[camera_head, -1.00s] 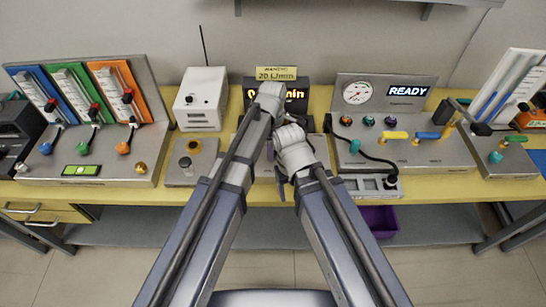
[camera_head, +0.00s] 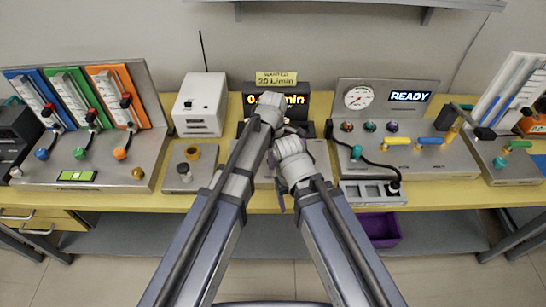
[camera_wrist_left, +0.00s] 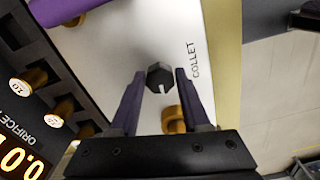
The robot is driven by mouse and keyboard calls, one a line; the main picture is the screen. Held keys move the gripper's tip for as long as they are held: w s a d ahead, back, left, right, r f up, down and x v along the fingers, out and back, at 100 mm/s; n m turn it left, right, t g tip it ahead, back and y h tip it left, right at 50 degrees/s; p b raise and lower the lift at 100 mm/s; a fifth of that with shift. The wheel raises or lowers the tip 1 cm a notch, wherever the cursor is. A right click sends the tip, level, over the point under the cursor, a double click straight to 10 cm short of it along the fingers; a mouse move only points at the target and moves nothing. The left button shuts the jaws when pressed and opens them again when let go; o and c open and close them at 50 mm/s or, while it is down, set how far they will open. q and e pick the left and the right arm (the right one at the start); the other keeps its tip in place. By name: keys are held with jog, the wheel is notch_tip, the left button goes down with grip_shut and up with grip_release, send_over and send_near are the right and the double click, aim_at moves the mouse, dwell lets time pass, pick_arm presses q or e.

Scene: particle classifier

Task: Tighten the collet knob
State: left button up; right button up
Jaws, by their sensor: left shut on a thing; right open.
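The collet knob (camera_wrist_left: 159,76) is a small dark faceted knob with a pale mark, on a white panel (camera_wrist_left: 120,42) beside the word COLLET. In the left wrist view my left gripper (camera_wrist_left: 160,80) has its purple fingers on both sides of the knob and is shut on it. A brass ring (camera_wrist_left: 174,120) is close by. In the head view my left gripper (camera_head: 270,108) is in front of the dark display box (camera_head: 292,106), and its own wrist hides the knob. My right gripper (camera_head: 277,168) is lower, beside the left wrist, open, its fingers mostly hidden.
A white box with an antenna (camera_head: 200,104) stands left of the display. The panel with coloured flow tubes (camera_head: 125,172) is further left. The READY panel (camera_head: 450,160), with gauge, valves and a hose, stands at right. A purple bin (camera_head: 380,228) sits below the yellow table (camera_head: 290,198).

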pick_arm(q)
grip_shut()
